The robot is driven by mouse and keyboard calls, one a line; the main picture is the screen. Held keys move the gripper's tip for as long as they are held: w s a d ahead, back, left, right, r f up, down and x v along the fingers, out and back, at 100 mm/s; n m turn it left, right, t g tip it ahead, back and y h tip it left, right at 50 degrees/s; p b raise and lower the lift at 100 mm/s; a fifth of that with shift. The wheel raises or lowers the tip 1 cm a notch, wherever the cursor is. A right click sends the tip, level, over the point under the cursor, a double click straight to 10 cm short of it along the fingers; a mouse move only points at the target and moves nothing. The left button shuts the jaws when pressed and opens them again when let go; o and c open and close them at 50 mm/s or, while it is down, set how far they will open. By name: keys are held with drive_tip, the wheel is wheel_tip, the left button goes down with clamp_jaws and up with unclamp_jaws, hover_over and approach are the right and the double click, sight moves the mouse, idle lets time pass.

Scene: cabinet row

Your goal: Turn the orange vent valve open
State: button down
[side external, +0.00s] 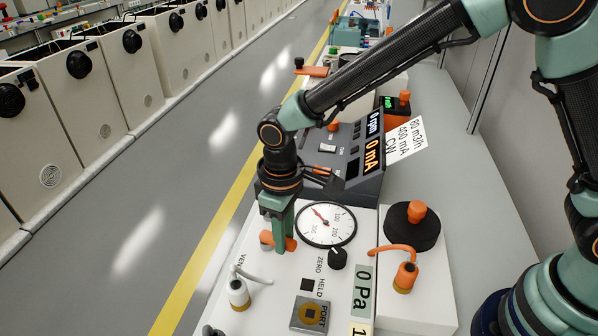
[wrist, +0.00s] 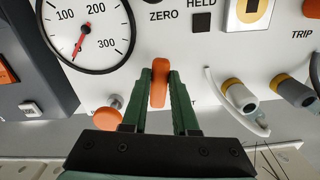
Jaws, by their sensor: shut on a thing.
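The orange vent valve handle (wrist: 159,84) stands between my gripper's green fingers in the wrist view, its long side running away from the gripper. In the side external view, the orange handle (side external: 267,239) shows beside the fingers on the white panel, partly hidden by them. My gripper (wrist: 160,92) is shut on the handle. From the side, my gripper (side external: 281,240) points down at the panel, left of the round dial gauge (side external: 327,240). The printed VENT label (side external: 240,264) is partly visible near the handle.
A second orange knob on a grey stem (wrist: 106,114) sits left of my fingers. A black ZERO knob (side external: 337,258), a PORT fitting (side external: 310,314) and a white hose fitting (side external: 239,291) are nearby. A sloped display console (side external: 349,187) stands behind the gripper.

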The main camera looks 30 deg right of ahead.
drive_tip(key=shift+w+d+r+n, duration=0.1)
drive_tip(key=shift+w+d+n, duration=0.05)
drive_tip(key=shift+n, duration=0.4)
drive_tip(key=shift+w+d+n, duration=0.1)
drive_tip(key=shift+w+n, duration=0.05)
drive_tip(key=shift+n, duration=0.4)
drive_tip(key=c, duration=0.7)
unclamp_jaws()
wheel_tip(320, 180, up, 12)
drive_tip(key=shift+r, duration=0.1)
